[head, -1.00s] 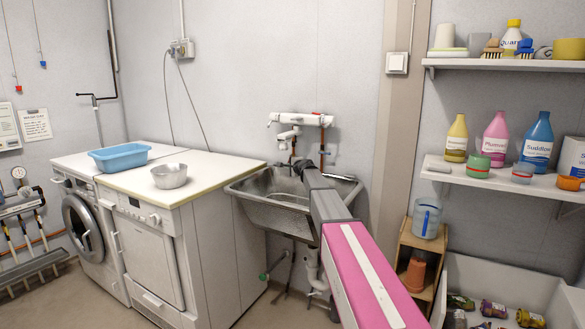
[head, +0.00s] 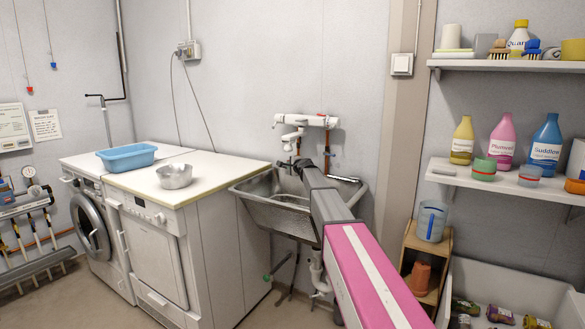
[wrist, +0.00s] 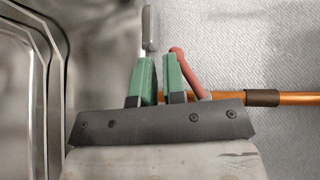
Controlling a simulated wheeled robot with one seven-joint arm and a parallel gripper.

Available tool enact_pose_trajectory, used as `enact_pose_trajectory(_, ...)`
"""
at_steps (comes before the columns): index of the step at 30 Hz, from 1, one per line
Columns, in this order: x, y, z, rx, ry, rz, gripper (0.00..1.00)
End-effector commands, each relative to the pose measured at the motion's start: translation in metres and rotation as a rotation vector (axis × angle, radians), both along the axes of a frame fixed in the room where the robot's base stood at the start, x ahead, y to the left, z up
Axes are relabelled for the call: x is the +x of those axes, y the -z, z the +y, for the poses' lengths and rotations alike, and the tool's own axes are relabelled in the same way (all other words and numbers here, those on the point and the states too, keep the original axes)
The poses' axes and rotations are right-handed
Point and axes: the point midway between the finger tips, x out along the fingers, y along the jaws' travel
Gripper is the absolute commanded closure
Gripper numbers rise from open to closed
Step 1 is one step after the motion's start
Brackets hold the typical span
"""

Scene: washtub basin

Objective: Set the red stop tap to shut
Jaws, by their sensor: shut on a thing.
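The red stop tap (wrist: 188,68) shows in the wrist view as a bent red handle beside an orange-brown pipe (wrist: 228,97). My gripper (wrist: 159,62) has two green fingers, close together with a narrow gap. The red handle curves behind the right finger, and the jaws are shut on it; the part between them is mostly hidden. A thin grey metal piece stands above the left finger. In the head view my arm reaches over the washtub basin (head: 262,199) to the wall pipework, and the red tap cannot be made out there.
The basin's metal edge is close on the left in the wrist view. In the head view, a white pipe with a faucet (head: 292,120) is above the basin. White machines (head: 150,255) stand left; a wooden stand (head: 428,245) and shelves (head: 480,180) are right.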

Motion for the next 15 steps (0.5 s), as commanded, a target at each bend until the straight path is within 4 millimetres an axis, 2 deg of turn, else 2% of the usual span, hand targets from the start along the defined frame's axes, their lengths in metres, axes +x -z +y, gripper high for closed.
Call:
enact_pose_trajectory(1,0.0061,0.0043,0.0063,-0.005,-0.011,0.007,1.00)
enact_pose_trajectory(15,0.0142,0.0026,0.0123,0.035,-0.014,-0.020,1.00)
